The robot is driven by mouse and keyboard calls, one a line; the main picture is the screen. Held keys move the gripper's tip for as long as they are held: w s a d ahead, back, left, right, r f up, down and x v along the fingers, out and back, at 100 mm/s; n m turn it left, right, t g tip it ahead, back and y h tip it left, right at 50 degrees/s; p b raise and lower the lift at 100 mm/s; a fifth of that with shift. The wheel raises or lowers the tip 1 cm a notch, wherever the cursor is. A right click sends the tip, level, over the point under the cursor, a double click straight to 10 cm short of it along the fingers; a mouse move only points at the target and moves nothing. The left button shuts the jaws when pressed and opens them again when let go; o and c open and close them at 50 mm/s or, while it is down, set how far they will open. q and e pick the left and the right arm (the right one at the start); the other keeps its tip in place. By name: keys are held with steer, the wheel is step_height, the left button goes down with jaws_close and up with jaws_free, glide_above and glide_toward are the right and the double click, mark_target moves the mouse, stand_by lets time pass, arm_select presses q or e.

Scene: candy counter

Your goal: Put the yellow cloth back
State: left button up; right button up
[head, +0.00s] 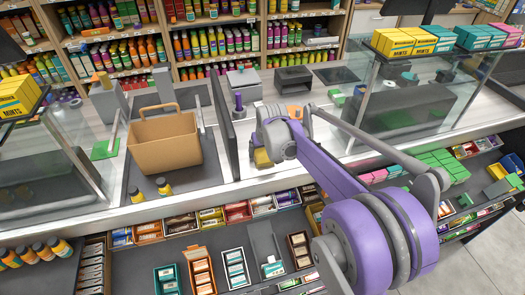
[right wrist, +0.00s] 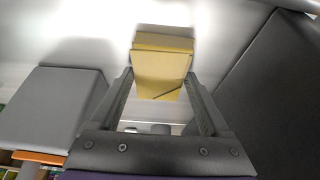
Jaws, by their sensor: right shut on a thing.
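The yellow cloth (right wrist: 162,62) is a folded block between the fingertips of my right gripper (right wrist: 160,78) in the right wrist view. The gripper is shut on it. In the head view the cloth (head: 262,158) shows as a small yellow patch below my right gripper (head: 266,148), low over the light counter, just right of the dark upright screen. My purple wrist hides part of it, and I cannot tell whether the cloth touches the counter. My left gripper is not in view.
The dark screen (head: 225,122) stands close to the left of the gripper. A tan basket (head: 164,146) stands on the dark mat further left. A grey box (head: 244,84) stands behind. Glass cases flank the counter, and candy trays (head: 201,272) lie below its front edge.

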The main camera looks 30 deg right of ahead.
steer(key=o, duration=1.4)
steer(key=v, duration=1.2)
steer(key=s+a+f+n, duration=0.1)
steer(key=s+a+f, duration=0.3)
steer(key=s, duration=0.4)
steer(key=s+a+f+n, duration=0.1)
steer(key=s+a+f, duration=0.4)
steer(key=s, duration=0.3)
steer(key=s+a+f+y+p, duration=0.1)
steer(key=s+a+f, duration=0.3)
steer(key=s, duration=0.4)
steer(key=shift+s+a+f+n+t, duration=0.1)
steer(key=shift+a+f+n+t, duration=0.1)
steer(key=shift+n+t, duration=0.2)
